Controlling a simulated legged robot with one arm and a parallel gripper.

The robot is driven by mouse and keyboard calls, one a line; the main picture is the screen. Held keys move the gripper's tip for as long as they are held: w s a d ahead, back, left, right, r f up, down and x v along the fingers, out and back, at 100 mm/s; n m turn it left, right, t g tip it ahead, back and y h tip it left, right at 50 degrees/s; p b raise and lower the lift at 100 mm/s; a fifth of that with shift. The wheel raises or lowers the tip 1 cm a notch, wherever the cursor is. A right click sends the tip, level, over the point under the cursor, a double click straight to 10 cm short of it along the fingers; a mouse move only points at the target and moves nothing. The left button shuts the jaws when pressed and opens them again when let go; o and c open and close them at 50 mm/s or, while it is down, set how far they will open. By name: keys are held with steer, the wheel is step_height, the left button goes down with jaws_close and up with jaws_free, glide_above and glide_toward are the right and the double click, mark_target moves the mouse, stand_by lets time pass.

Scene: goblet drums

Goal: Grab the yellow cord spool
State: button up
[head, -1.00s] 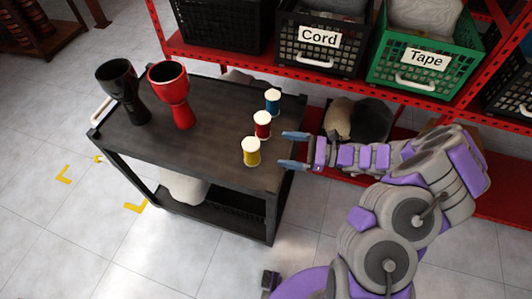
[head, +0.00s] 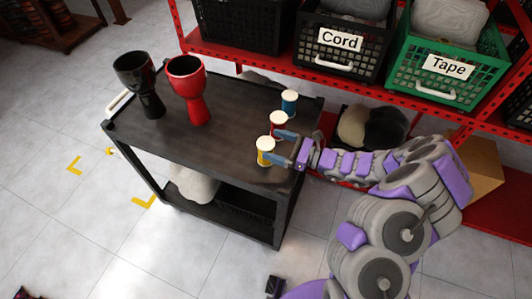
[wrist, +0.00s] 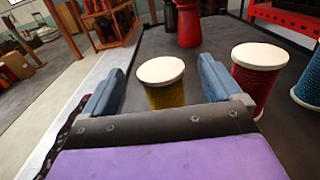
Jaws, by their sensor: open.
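The yellow cord spool (head: 265,152) stands upright near the right edge of the dark cart top (head: 225,120), with a pale round cap on top. In the wrist view the yellow spool (wrist: 163,83) shows between and just ahead of the two blue fingers. My gripper (head: 282,147) is open and low over the cart's right edge, its fingers close to the yellow spool. In the wrist view my gripper (wrist: 160,88) holds nothing. The red spool (head: 279,124) stands close behind the yellow one, by the right finger in the wrist view. The blue spool (head: 289,102) stands farther back.
A red goblet drum (head: 192,90) and a black goblet drum (head: 143,85) stand on the cart's left part. Behind it, a red shelf (head: 270,66) carries a Cord crate (head: 338,62) and a Tape crate (head: 440,85). The cart's middle is clear.

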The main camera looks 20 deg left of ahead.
mark_target(260, 141)
steer(key=a, duration=0.1)
steer(key=a+b, duration=0.1)
steer(key=a, duration=0.1)
steer(key=a+f, duration=0.1)
steer(key=a, duration=0.1)
steer(key=shift+w+a+b, duration=0.1)
steer(key=shift+w+b, duration=0.1)
steer(key=shift+b, duration=0.2)
steer(key=shift+a+r, duration=0.1)
steer(key=shift+a, duration=0.15)
steer(key=c, duration=1.2)
